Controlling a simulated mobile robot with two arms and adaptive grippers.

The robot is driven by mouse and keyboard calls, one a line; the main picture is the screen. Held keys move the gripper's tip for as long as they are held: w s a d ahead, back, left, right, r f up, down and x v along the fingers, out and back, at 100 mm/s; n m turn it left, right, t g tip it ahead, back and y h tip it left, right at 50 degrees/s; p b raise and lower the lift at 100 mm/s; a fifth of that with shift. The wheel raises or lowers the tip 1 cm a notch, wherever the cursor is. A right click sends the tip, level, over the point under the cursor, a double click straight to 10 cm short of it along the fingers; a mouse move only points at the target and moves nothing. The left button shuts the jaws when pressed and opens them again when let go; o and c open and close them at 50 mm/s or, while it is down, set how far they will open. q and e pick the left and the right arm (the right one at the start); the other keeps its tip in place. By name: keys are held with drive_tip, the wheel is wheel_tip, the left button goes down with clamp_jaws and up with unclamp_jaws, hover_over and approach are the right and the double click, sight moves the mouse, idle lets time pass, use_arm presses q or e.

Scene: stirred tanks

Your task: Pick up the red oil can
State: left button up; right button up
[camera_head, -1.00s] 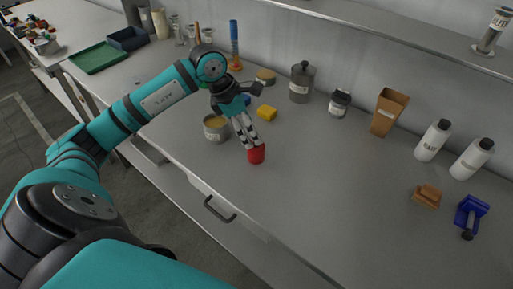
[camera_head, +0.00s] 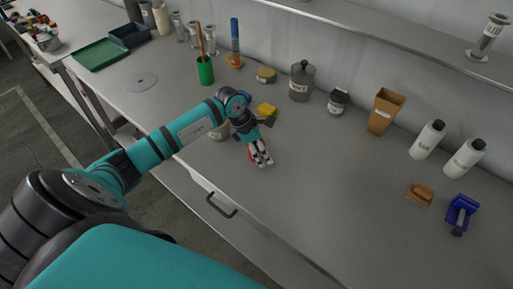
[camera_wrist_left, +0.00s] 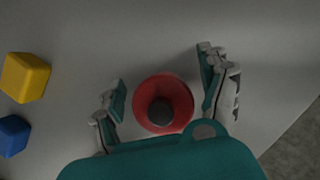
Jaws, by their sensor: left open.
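The red oil can (camera_wrist_left: 160,86) shows from above in the left wrist view as a round red body with a dark round top. In the head view, only a bit of the red oil can (camera_head: 251,156) shows, as my gripper hides most of it. My left gripper (camera_head: 261,161) is over the can, pointing down. In the wrist view, the fingers of my left gripper (camera_wrist_left: 162,80) stand open on either side of the can, with gaps between them and it. My right gripper is not in view.
A yellow block (camera_head: 266,109) and a blue block (camera_wrist_left: 12,135) lie beside the gripper. A tin (camera_head: 220,134) is partly hidden behind my arm. A grey canister (camera_head: 301,82) stands behind. The bench right of the can is clear up to a wooden piece (camera_head: 419,194).

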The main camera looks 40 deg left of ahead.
use_arm(q)
drive_tip(key=c, duration=1.4)
drive_tip(key=shift+r, duration=0.1)
drive_tip(key=shift+r+b, duration=0.4)
drive_tip(key=shift+r, duration=0.15)
wheel_tip(320, 180, up, 2)
drive_tip(key=shift+a+b, duration=0.1)
drive_tip(key=shift+b, duration=0.5)
drive_tip(key=s+b, duration=0.1)
drive_tip(key=s, duration=0.3)
drive_tip(key=s+b, duration=0.2)
drive_tip(key=s, duration=0.3)
drive_tip(key=s+r+b, duration=0.1)
drive_tip(key=s, duration=0.4)
drive_tip(key=shift+a+b, duration=0.4)
drive_tip(key=shift+s+r+p, duration=0.2)
drive_tip(key=shift+r+p, duration=0.1)
drive_tip(key=shift+p, duration=0.2)
drive_tip(key=shift+s+p, duration=0.35)
drive_tip(key=shift+s, duration=0.45)
